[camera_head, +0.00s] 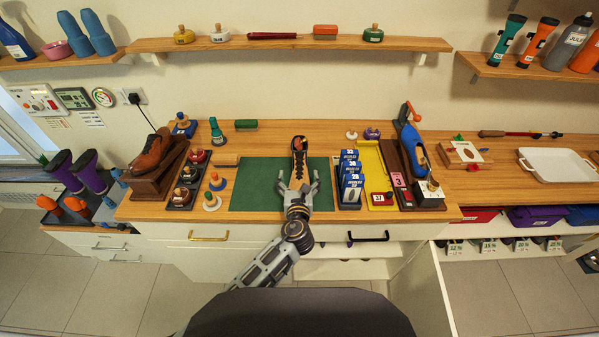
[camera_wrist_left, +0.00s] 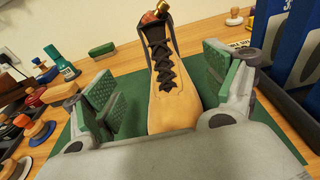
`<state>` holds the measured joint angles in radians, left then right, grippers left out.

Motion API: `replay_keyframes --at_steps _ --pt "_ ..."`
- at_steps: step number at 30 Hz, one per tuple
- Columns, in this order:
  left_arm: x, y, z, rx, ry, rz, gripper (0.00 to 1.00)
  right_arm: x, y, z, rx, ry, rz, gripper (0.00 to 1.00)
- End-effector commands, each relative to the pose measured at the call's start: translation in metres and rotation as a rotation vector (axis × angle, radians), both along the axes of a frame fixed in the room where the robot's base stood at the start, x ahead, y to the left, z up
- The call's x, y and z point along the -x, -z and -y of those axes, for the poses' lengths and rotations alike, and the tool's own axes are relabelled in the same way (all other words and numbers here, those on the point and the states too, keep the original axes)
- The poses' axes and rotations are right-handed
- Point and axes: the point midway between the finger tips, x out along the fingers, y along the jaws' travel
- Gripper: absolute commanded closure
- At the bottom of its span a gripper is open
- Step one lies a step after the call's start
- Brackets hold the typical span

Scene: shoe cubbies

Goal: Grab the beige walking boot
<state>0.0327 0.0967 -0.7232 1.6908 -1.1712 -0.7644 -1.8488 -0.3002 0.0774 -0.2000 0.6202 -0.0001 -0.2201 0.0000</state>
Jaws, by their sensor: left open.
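The beige walking boot (camera_wrist_left: 176,98) has black laces and points its toe at my wrist camera. In the head view the boot (camera_head: 299,158) stands on the green mat (camera_head: 255,183), with its laced front toward me. My left gripper (camera_head: 298,185) reaches in from the front and is open. In the left wrist view the green-padded fingers of the left gripper (camera_wrist_left: 168,92) are spread on either side of the boot's front, with gaps showing. The gripper's palm hides the tip of the toe. My right gripper is not in view.
A brown shoe (camera_head: 152,150) on a wooden stand and several stamp-like knobs stand left. Blue boxes (camera_head: 351,178), a yellow tray (camera_head: 371,170) and a blue shoe (camera_head: 414,146) stand right. A wall shelf (camera_head: 280,43) hangs above. The mat is clear beside the boot.

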Motion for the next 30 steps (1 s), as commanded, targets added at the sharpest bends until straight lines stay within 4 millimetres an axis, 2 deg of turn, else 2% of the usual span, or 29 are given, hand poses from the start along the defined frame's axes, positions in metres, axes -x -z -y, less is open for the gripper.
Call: replay_keyframes --at_steps 18,30 --pt "-0.046 0.009 0.004 -0.001 0.000 0.001 0.15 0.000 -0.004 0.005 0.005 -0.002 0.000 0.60" --pt "-0.049 0.010 0.003 0.000 0.000 0.000 0.15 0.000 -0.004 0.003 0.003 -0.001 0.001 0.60"
